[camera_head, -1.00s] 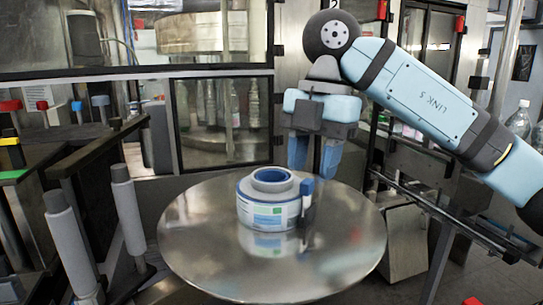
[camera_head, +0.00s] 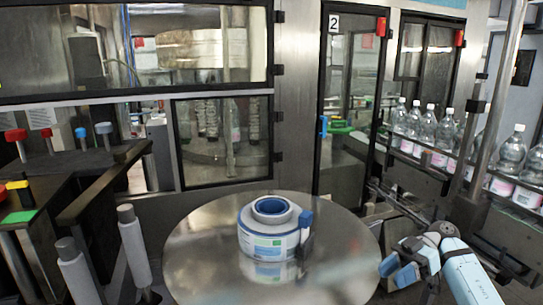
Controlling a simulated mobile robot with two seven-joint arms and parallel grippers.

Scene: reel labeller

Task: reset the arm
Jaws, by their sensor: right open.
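My right gripper (camera_head: 398,270) is low at the right of the head view, just beyond the right edge of the round steel table (camera_head: 205,262). Its blue fingers are open and nothing shows between them. A white and blue label reel (camera_head: 270,240) sits on the table, with a smaller blue-rimmed ring on top. A dark upright piece with a blue top (camera_head: 306,228) stands at the reel's right side. The gripper is apart from the reel. My left gripper is not in view.
Several clear bottles (camera_head: 427,125) stand along a conveyor rail at the right. Grey rollers (camera_head: 133,240) stand at the left, beside a dark frame with coloured knobs (camera_head: 15,135). Glass machine doors (camera_head: 345,100) close off the back. The space above the table is clear.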

